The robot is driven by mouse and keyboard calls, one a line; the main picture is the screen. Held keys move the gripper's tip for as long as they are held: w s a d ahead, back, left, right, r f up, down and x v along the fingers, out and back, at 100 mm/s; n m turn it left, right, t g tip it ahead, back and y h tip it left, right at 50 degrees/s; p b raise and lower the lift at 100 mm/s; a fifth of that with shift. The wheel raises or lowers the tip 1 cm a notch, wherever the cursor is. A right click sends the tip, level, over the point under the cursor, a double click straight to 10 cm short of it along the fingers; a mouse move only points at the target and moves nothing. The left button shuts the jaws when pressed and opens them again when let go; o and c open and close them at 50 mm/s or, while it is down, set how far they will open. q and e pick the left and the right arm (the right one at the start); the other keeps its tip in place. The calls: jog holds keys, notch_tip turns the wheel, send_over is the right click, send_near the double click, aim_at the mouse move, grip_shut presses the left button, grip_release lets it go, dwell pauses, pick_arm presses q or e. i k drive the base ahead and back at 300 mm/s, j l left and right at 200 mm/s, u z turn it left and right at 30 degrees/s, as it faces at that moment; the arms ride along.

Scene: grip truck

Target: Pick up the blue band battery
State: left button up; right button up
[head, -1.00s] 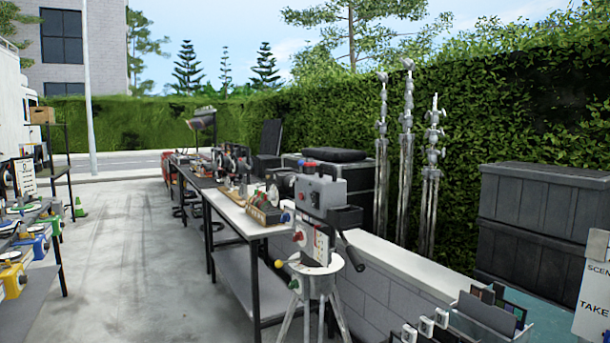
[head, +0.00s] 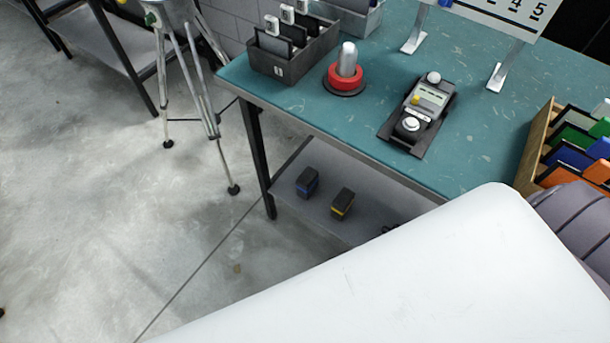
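The blue band battery (head: 307,182) is a small dark block with a blue band. It sits on the grey lower shelf (head: 290,204) under the teal-topped table, near the shelf's left end. A similar dark battery with a yellow band (head: 342,203) stands just to its right, a small gap apart. Another dark item further right on the shelf is mostly hidden behind a large white surface in the foreground. Neither of my grippers shows in the head view.
The teal table (head: 470,150) above the shelf holds a dark divided box (head: 290,62), a red-based device (head: 345,75), a handheld unit (head: 420,112) and a wooden rack (head: 540,140) of coloured folders. A tripod (head: 205,100) stands to the left. The concrete floor (head: 120,230) in front is clear.

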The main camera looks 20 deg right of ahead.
aim_at(307, 183)
jog(key=i+j+z, duration=0.1)
jog(key=z, duration=0.3)
jog(key=j+z, duration=0.4)
jog(key=i+j+z, duration=0.1)
jog(key=j+z, duration=0.15)
jog(key=z, duration=0.15)
